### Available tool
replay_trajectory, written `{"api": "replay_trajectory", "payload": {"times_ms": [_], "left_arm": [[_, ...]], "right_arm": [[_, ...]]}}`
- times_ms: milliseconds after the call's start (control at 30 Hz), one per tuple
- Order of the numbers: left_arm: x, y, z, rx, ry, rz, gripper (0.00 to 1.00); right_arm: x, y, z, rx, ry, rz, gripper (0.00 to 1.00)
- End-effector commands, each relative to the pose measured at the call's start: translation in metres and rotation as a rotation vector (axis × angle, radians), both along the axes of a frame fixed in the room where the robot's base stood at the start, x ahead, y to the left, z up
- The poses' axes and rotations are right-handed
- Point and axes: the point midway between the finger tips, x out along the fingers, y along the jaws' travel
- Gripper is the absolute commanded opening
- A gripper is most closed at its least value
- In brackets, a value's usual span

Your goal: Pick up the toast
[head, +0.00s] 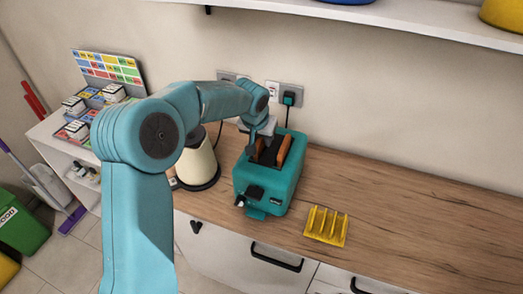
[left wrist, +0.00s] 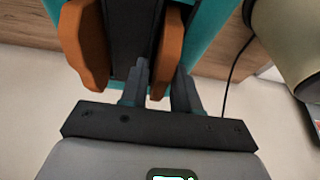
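A teal toaster (head: 262,190) stands on the wooden counter. Two brown toast slices stick up from its slots; one slice (head: 285,151) shows clearly at the right in the head view. In the left wrist view one slice (left wrist: 84,45) is at the left and the other slice (left wrist: 169,52) is near the middle. My left gripper (head: 256,148) is over the toaster top. Its fingers (left wrist: 160,72) lie on either side of the middle slice, close to its faces; whether they press on it I cannot tell. My right gripper is not in view.
A yellow rack (head: 326,226) stands on the counter to the right of the toaster. A cream, dark-based appliance (head: 198,162) is close on the left. A plug and cord (head: 288,108) are on the wall behind. The counter is clear farther right.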

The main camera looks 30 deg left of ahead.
Motion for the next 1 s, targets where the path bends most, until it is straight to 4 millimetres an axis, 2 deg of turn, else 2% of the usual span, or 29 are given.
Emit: {"api": "replay_trajectory", "payload": {"times_ms": [33, 67, 367, 567, 767, 1000], "left_arm": [[0.000, 0.000, -0.001, -0.001, 0.002, 0.000, 0.09], [0.000, 0.000, -0.001, -0.001, 0.002, 0.000, 0.00], [-0.001, 0.000, -0.001, -0.001, 0.003, 0.000, 0.00], [0.000, 0.000, 0.006, -0.001, 0.002, 0.000, 0.00], [0.001, 0.000, 0.038, 0.001, -0.004, 0.001, 0.00], [0.001, -0.001, 0.094, 0.000, -0.004, 0.000, 0.00]], "right_arm": [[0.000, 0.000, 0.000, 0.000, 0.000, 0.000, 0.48], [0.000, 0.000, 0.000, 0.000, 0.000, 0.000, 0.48], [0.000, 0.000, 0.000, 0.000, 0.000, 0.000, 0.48], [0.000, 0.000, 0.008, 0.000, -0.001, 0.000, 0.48], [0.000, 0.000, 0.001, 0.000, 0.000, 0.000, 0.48], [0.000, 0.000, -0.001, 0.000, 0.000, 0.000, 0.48]]}}
